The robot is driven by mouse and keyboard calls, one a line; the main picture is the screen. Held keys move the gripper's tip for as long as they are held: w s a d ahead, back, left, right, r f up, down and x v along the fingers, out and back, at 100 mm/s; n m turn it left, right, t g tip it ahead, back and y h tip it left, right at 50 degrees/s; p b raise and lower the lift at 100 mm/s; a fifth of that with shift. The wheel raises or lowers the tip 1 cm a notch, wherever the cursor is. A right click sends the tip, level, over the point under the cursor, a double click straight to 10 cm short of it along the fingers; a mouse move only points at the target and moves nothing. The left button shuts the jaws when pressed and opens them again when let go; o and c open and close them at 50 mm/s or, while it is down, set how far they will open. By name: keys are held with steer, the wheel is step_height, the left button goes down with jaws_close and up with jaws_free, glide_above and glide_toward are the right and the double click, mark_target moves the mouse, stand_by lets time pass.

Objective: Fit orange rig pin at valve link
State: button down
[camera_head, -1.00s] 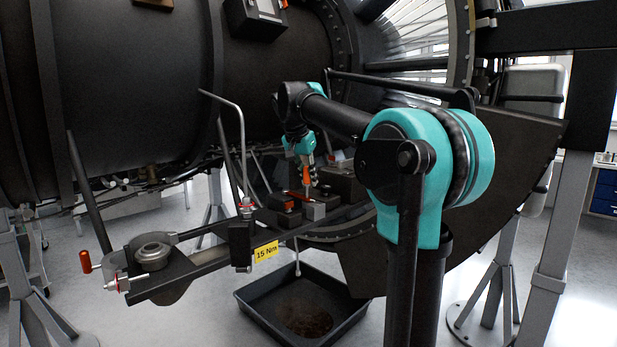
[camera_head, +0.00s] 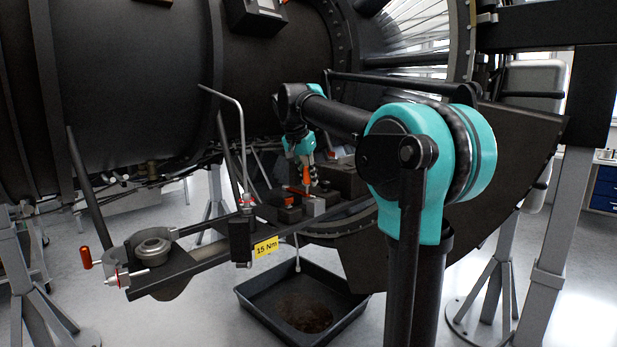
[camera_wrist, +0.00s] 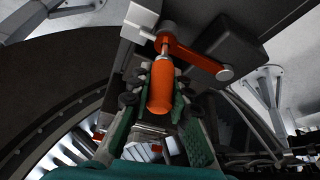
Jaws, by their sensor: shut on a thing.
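The orange rig pin (camera_wrist: 161,88) has a rounded orange handle and a thin metal shank. My gripper (camera_wrist: 153,92) is shut around its handle in the wrist view. The shank points at the round end of an orange link (camera_wrist: 195,55), which looks like the valve link, and meets it in the picture. I cannot tell how deep the shank sits in the hole. In the head view, my gripper (camera_head: 305,164) holds the pin (camera_head: 306,175) upright, low over the grey and dark blocks on the bench, with its lower end hidden or too small to judge.
A narrow dark bench carries a yellow 15 Nm label (camera_head: 266,247), a bent grey rod (camera_head: 240,130) and a red-handled clamp (camera_head: 86,258). A black drip tray (camera_head: 262,318) lies below on the floor. The large dark engine casing (camera_head: 120,90) stands close behind.

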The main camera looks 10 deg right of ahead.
steer(key=shift+f, duration=1)
stand_by(0.5)
steer(key=c, duration=1.3)
jaws_free()
steer(key=shift+c, duration=0.2)
steer(key=v, duration=1.2)
